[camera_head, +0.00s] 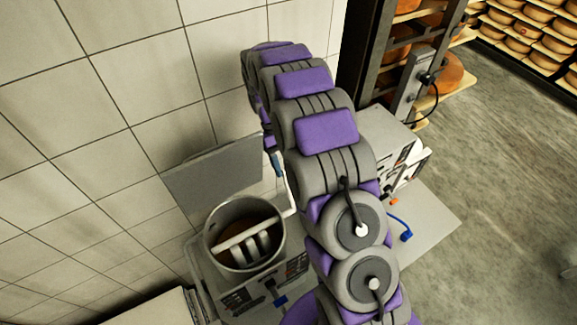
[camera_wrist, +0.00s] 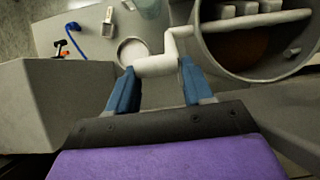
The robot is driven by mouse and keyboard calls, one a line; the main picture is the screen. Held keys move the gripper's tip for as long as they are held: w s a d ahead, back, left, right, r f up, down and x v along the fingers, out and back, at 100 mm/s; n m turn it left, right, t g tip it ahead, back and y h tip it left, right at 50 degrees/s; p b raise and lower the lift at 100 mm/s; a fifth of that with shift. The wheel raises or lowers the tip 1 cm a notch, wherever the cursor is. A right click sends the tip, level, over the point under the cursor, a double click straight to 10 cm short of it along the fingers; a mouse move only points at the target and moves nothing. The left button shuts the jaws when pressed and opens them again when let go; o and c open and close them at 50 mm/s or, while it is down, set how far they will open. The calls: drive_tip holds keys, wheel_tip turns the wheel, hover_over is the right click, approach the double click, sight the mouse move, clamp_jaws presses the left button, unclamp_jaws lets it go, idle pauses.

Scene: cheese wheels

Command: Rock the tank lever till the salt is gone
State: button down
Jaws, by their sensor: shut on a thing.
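The tank (camera_head: 208,238) is a round grey metal vessel at the lower middle of the head view, with a pale slatted rack inside over something brown. Its rim also shows at the upper right of the wrist view (camera_wrist: 222,72). The lever (camera_wrist: 172,40) is a white cranked bar beside the tank; its handle (camera_wrist: 155,67) lies across between my fingers. My gripper (camera_wrist: 157,75), with blue fingers, is shut on the handle. In the head view my arm covers most of the gripper and lever. I cannot make out any salt.
A tiled wall stands behind and left of the tank. A grey box-shaped machine (camera_head: 383,135) stands right of my arm, with a blue hose (camera_head: 402,229) near it. Shelves of cheese wheels (camera_head: 520,30) stand at the upper right. The floor (camera_head: 500,150) at right is clear.

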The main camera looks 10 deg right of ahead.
drive_tip(key=shift+w+f, duration=0.2)
drive_tip(key=shift+f, duration=0.1)
idle(0.4)
drive_tip(key=c, duration=0.8)
unclamp_jaws()
drive_tip(key=shift+w, duration=0.1)
drive_tip(key=shift+o, duration=1.4)
drive_tip(key=shift+w+f, duration=0.2)
drive_tip(key=shift+w, duration=0.2)
drive_tip(key=v, duration=0.7)
drive_tip(key=shift+r, duration=0.35)
drive_tip(key=shift+s, duration=0.15)
